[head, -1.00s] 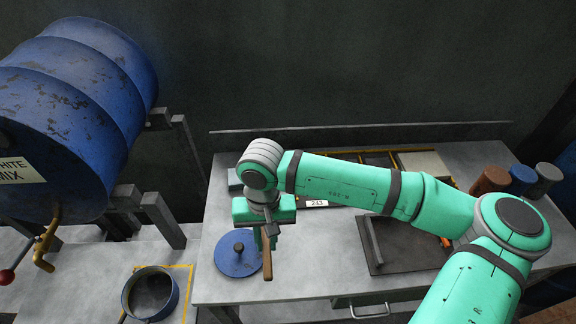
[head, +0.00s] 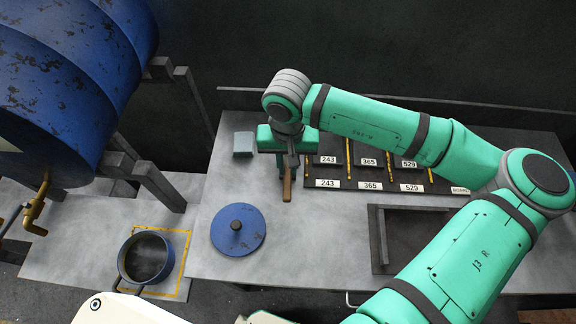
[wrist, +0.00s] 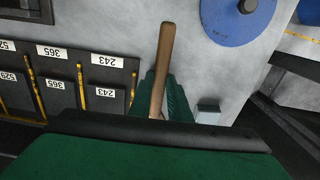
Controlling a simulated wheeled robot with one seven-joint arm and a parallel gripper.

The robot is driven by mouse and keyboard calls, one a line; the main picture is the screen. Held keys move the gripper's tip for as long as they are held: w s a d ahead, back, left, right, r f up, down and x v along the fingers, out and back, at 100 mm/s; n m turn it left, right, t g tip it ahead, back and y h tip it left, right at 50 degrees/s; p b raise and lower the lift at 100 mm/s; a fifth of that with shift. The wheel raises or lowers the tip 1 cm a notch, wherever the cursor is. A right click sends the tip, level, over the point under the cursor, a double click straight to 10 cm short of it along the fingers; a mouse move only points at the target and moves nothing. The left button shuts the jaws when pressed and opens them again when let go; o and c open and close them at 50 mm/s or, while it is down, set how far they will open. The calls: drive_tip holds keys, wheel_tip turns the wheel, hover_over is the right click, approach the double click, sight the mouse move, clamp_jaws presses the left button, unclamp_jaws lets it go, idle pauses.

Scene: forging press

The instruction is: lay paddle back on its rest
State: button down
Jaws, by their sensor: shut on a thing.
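The paddle (head: 287,187) shows as a brown wooden handle pointing down toward the bench front; its other end is hidden by my gripper. My gripper (head: 289,164) is shut on it, over the back left of the grey bench. In the wrist view the handle (wrist: 162,70) sticks out past the green gripper body. A small grey block (head: 243,144) sits left of my gripper, apart from it, and also shows in the wrist view (wrist: 208,113). I cannot tell whether this block is the paddle's rest.
A blue lid (head: 238,222) lies on the bench front left. A rack (head: 345,184) with labels 243, 365 and 529 stands right of my gripper. A dark tray (head: 377,240) lies front right. A blue pot (head: 128,262) and a blue drum (head: 75,75) are at left.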

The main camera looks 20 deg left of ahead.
drive_tip(key=w+f, duration=0.1)
drive_tip(key=w+a+f, duration=0.1)
drive_tip(key=w, duration=0.1)
drive_tip(key=shift+w+f, duration=0.15)
drive_tip(key=shift+w, duration=0.1)
drive_tip(key=shift+f, duration=1.15)
drive_tip(key=shift+f, duration=0.4)
idle(0.3)
drive_tip(key=c, duration=1.6)
unclamp_jaws()
wheel_tip(320, 180, up, 11)
drive_tip(key=shift+f, duration=0.1)
drive_tip(key=shift+s, duration=0.1)
